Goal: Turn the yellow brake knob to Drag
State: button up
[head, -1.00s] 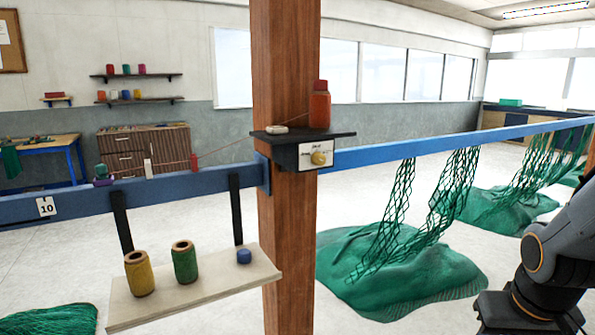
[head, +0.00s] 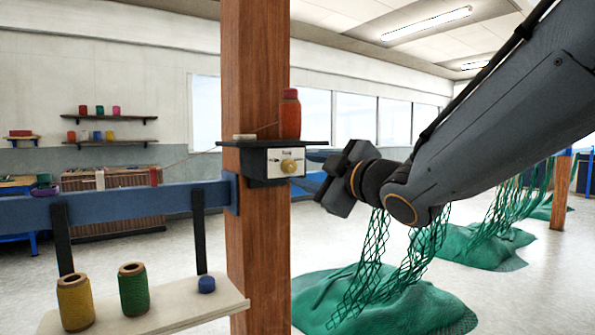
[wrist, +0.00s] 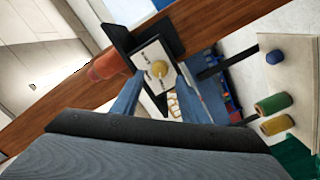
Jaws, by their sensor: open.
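The yellow brake knob (head: 289,166) sits on a white label plate (head: 273,162) on the front of a dark box on the wooden post. The plate has small markings that I cannot read, and the knob's setting is unclear. In the wrist view the knob (wrist: 159,69) shows tilted, near the middle, beyond and between my fingers. My gripper (head: 306,171) is open and empty, just right of the box and apparently apart from the knob. Its two bluish fingers (wrist: 160,78) point towards the plate in the wrist view.
A red-orange bottle (head: 290,115) and a small pale block (head: 244,137) stand on the box's top ledge. The wooden post (head: 255,240) and blue rail (head: 120,205) are close by. A low shelf (head: 165,308) holds twine spools. Green nets (head: 385,300) lie behind.

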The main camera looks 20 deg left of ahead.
aim_at(293, 167)
jog(key=shift+x, duration=2.25)
grip_shut()
